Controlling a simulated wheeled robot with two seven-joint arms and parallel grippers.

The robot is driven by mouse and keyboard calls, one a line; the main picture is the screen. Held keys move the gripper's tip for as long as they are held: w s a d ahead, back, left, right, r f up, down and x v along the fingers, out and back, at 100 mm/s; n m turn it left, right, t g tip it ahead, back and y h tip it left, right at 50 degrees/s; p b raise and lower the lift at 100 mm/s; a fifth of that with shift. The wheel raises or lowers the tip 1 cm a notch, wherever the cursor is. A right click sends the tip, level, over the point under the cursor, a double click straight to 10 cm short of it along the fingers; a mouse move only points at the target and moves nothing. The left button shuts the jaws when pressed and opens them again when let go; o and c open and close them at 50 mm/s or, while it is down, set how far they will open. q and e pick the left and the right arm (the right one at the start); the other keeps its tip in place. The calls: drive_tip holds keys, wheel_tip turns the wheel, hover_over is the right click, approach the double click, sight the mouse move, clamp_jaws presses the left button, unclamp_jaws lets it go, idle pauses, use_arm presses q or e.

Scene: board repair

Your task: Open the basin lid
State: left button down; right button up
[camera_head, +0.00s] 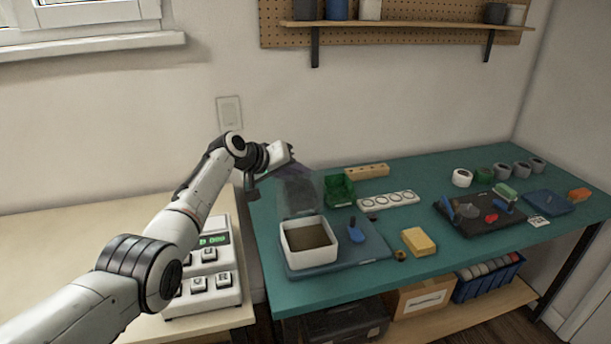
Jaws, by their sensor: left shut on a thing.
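The white square basin (289,234) stands on a blue mat (343,258) at the left front of the green table, with brownish contents inside. Its see-through grey lid (298,196) stands raised, nearly upright, along the basin's back edge, and the basin's top is uncovered. My left gripper (297,166) is above the lid, at its upper edge, shut on it. The fingertips are small and blurred, so the exact contact is hard to see. My right gripper is not in view.
A green bin (340,191), a wooden block (367,172) and a white strip with round wells (388,200) lie behind the basin. A blue-handled tool (356,232) and a yellow sponge (418,241) are to its right. A keypad device (214,268) stands left.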

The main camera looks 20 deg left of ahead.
use_arm(q)
drive_tip(key=shift+w+a+f, duration=0.1)
drive_tip(key=shift+a+f, duration=0.25)
drive_tip(key=shift+f, duration=0.25)
drive_tip(key=c, duration=1.6)
unclamp_jaws()
drive_tip(key=shift+f, duration=0.1)
drive_tip(key=shift+w+r, duration=0.1)
drive_tip(key=shift+r, duration=0.15)
drive_tip(key=shift+r, duration=0.1)
drive_tip(key=p+v, duration=0.1)
drive_tip(key=v, duration=0.9)
